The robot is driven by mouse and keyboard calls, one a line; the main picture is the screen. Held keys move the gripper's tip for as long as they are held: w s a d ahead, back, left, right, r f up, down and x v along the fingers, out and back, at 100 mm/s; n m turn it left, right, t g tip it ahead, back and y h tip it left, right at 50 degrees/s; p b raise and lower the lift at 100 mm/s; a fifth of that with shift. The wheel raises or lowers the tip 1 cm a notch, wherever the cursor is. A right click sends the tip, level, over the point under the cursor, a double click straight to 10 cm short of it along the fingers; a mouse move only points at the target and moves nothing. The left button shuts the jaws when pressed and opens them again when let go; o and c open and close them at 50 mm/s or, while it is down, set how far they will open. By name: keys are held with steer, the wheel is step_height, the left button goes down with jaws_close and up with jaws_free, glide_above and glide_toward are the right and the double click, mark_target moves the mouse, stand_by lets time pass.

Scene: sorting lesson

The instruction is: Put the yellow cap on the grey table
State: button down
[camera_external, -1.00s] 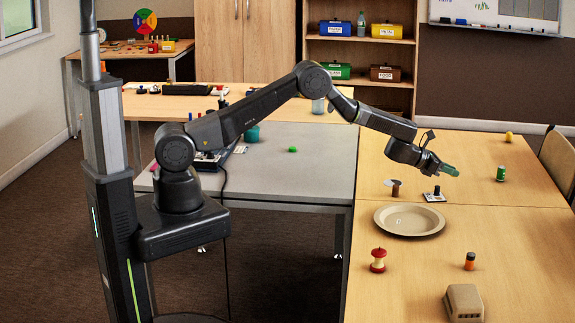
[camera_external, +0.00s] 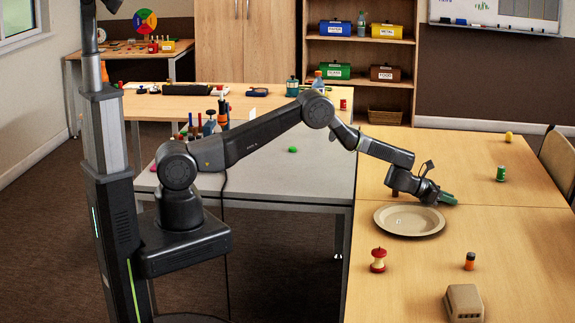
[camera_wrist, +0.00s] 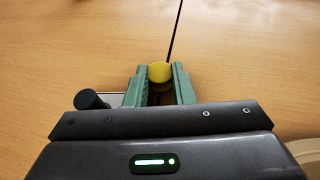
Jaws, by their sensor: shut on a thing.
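The yellow cap (camera_wrist: 159,73) shows in the wrist view between the green fingertips of my gripper (camera_wrist: 160,70), which is shut on it. In the external view my gripper (camera_external: 447,198) is low over the wooden table, just behind the beige plate; the cap cannot be made out there. Whether the cap touches the table is unclear. The grey table (camera_external: 300,185) stands left of the wooden table, behind my arm, with a small green thing (camera_external: 293,150) on it and much bare top.
On the wooden table (camera_external: 540,240) are the plate (camera_external: 410,232), an apple core (camera_external: 378,260), an orange jar (camera_external: 470,261), a beige box (camera_external: 464,302) and a green can (camera_external: 501,174). A black knob (camera_wrist: 92,100) is close left of my fingers in the wrist view.

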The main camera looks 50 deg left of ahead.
steer(key=shift+r, duration=0.1)
steer(key=c, duration=1.2)
jaws_free()
steer(key=shift+c, duration=0.2)
steer(key=shift+r, duration=0.15)
steer(key=shift+s+a+f+b, duration=0.1)
steer(key=shift+s+f+b, duration=0.1)
steer(key=shift+b, duration=0.2)
steer(key=shift+s+a+r+b, duration=0.2)
steer(key=shift+s+a+b, duration=0.25)
steer(key=shift+b, duration=0.55)
steer(key=b+v, duration=0.6)
steer(key=v, duration=0.3)
steer(key=shift+s+r, duration=0.25)
steer(key=shift+s, duration=0.1)
steer(key=shift+o, duration=0.9)
steer(key=shift+s+a+r, duration=0.15)
steer(key=shift+s, duration=0.1)
